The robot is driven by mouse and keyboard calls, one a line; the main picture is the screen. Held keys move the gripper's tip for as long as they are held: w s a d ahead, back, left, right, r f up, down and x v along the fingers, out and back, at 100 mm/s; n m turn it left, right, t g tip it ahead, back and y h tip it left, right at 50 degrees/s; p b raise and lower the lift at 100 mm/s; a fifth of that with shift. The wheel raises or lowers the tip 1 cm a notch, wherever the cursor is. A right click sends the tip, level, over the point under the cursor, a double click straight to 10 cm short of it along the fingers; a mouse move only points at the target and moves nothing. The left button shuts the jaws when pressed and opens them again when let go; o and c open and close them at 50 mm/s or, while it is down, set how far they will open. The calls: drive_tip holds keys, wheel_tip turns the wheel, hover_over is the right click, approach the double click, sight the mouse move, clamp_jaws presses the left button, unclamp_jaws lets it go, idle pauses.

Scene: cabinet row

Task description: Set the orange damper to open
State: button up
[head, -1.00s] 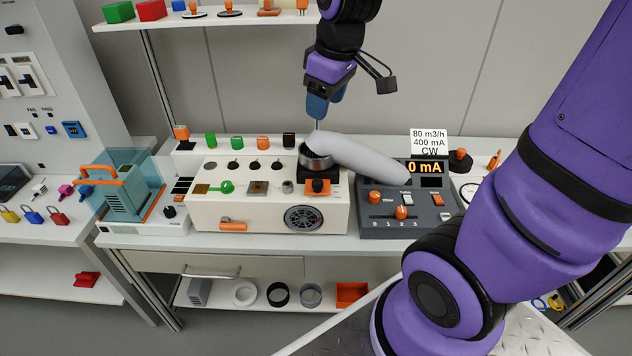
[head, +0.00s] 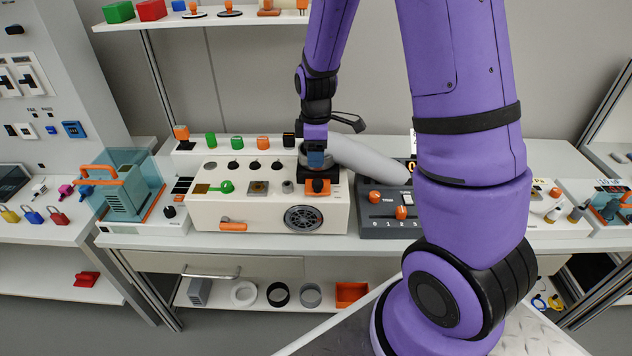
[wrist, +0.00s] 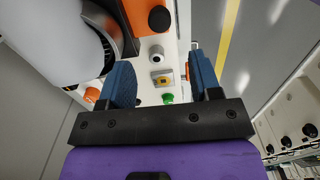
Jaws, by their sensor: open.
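My gripper (head: 316,160) points down over the right part of the white bench unit (head: 265,212), in front of the duct collar and just above an orange plate with a black knob (head: 318,188). In the wrist view its blue fingers (wrist: 162,75) are apart with nothing held between them. That plate (wrist: 140,15) and its knob lie beyond the fingertips at the top. An orange lever (head: 233,226) sits level on the unit's front face; the right finger mostly covers it in the wrist view. I cannot tell for sure which orange part is the damper, or read its position markings.
A grey duct (head: 365,158) runs right from the collar, close to my gripper. A dark control box (head: 378,220) stands to the right, partly hidden by my arm.

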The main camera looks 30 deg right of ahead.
sight(316, 181)
wheel_tip(316, 181, down, 10)
drive_tip(key=shift+r, duration=0.1)
idle(0.4)
clamp_jaws()
